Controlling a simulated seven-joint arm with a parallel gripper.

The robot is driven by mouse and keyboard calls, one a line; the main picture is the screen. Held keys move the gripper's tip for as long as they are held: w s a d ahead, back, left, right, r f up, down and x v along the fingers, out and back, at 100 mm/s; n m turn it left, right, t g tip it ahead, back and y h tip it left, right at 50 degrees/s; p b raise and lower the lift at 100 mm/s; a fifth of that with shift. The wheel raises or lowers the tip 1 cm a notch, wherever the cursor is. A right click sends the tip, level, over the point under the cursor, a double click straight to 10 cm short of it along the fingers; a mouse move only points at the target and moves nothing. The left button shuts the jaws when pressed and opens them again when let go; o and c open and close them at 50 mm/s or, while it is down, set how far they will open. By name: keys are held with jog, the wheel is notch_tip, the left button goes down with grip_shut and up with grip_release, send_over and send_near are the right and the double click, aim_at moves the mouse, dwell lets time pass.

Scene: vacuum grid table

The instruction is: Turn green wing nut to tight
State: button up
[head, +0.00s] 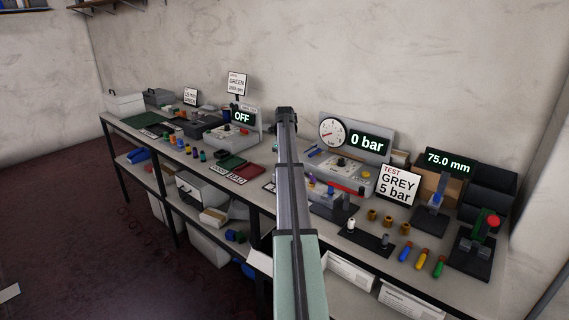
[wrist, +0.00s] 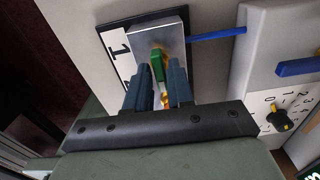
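The green wing nut (wrist: 157,66) shows in the wrist view, in front of a silver metal block (wrist: 172,34). A gold-coloured part (wrist: 165,99) shows below it. My gripper (wrist: 158,78) has its two blue-grey fingers apart, one on each side of the wing nut. A gap shows between the fingers; I cannot tell whether either one touches the nut. In the head view my arm covers this spot, and the wing nut and fingers are hidden.
A numbered card (wrist: 117,42) lies beside the block. A blue rod (wrist: 216,33) and a grey box with a dial knob (wrist: 281,120) are to the right. In the head view, a pressure gauge (head: 333,132) reading 0 bar stands right of my arm on the crowded bench.

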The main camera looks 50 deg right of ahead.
jog(key=shift+o, duration=1.3)
notch_tip(320, 180, up, 14)
jog(key=shift+f, duration=0.15)
